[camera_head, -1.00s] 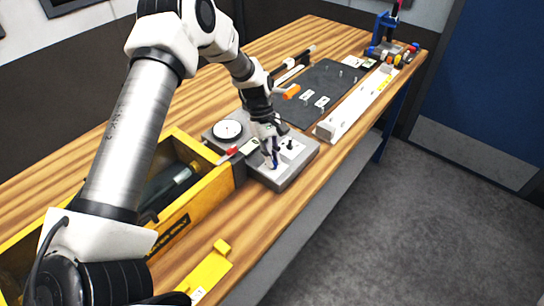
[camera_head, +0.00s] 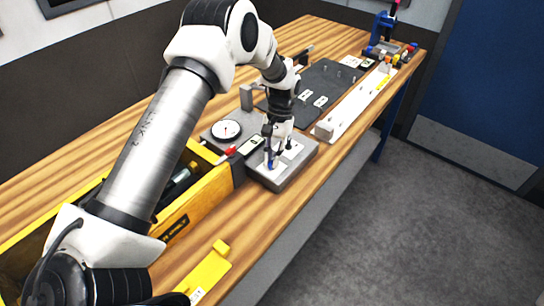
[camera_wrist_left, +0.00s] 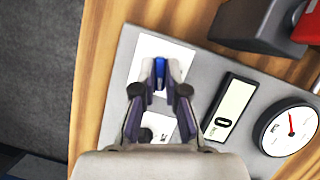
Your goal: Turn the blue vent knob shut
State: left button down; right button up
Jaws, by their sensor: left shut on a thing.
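The blue vent knob (camera_wrist_left: 160,72) sits on a white plate on the grey gauge panel (camera_wrist_left: 125,60). In the head view the knob (camera_head: 270,163) shows just under my left gripper's tips. My left gripper (camera_head: 272,157) points down and is shut on the knob, with one finger on each side of it in the wrist view (camera_wrist_left: 160,85). The panel carries a round dial gauge (camera_head: 227,130) and a small display (camera_wrist_left: 228,105) that reads 0. My right gripper is not in view.
A yellow box (camera_head: 205,203) with dark bottle-like items stands left of the panel. A red-handled part (camera_head: 228,150) lies beside it. A yellow piece (camera_head: 208,270) lies near the front edge. A dark mat (camera_head: 318,85) and a white rail (camera_head: 350,115) lie behind.

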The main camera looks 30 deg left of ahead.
pick_arm(q)
jog(key=shift+s+d+f+m+y, duration=0.1)
jog(key=shift+m+y, duration=0.15)
jog(key=shift+m, duration=0.45)
jog(key=shift+f+m+y, duration=0.1)
jog(key=shift+m+y, duration=0.15)
jog(key=shift+m, duration=0.75)
jog(key=c, duration=1.2)
grip_release()
jog(key=shift+r, duration=0.1)
jog(key=v, duration=1.2)
jog(key=shift+w, duration=0.2)
